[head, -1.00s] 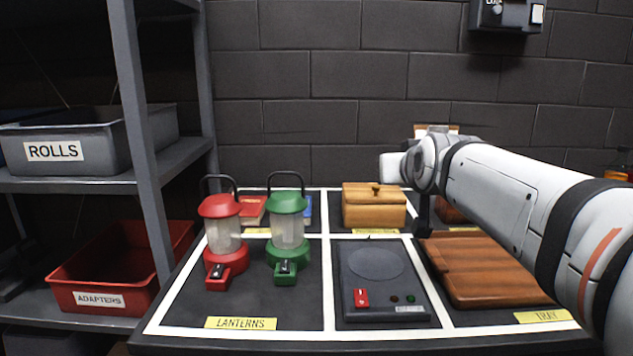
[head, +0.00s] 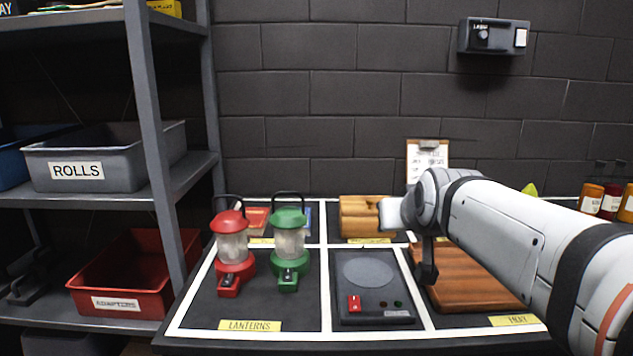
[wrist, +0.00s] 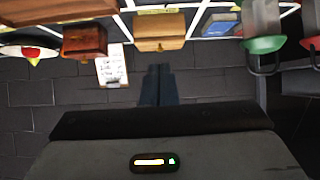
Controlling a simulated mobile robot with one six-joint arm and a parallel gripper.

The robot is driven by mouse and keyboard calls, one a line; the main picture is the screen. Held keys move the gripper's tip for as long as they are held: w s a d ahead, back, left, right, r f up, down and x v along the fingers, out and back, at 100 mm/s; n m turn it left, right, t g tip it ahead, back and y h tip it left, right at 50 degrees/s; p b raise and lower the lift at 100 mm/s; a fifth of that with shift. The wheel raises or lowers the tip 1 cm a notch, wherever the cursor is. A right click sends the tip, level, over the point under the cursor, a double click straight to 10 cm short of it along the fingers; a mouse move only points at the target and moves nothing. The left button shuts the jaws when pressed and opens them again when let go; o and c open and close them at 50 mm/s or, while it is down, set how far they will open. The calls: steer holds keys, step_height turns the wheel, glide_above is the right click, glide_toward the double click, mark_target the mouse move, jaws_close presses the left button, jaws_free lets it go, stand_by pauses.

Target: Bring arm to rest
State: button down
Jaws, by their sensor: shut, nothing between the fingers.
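My arm reaches in from the right of the head view, over the wooden tray (head: 468,275). My gripper (head: 428,278) hangs at its end, pointing down beside the tray's left edge, apart from the lanterns. In the wrist view its fingers (wrist: 159,72) are together with nothing between them. A red lantern (head: 231,243) and a green lantern (head: 289,240) stand upright in the section labelled LANTERNS. A dark device (head: 370,285) with a round plate and a red switch lies to the left of my gripper.
A wooden box (head: 362,222) and a clipboard (head: 427,158) are behind. Jars (head: 592,198) stand at the far right. A shelf at left holds a grey ROLLS bin (head: 100,160) and a red ADAPTERS bin (head: 130,275). A switch box (head: 493,37) is on the wall.

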steer(key=s+r+g+p, duration=0.1)
steer(key=s+g+p, duration=0.7)
steer(key=s+p, duration=1.1)
steer(key=shift+s+g+p, duration=0.3)
steer(key=shift+s, duration=0.25)
steer(key=shift+r, duration=0.1)
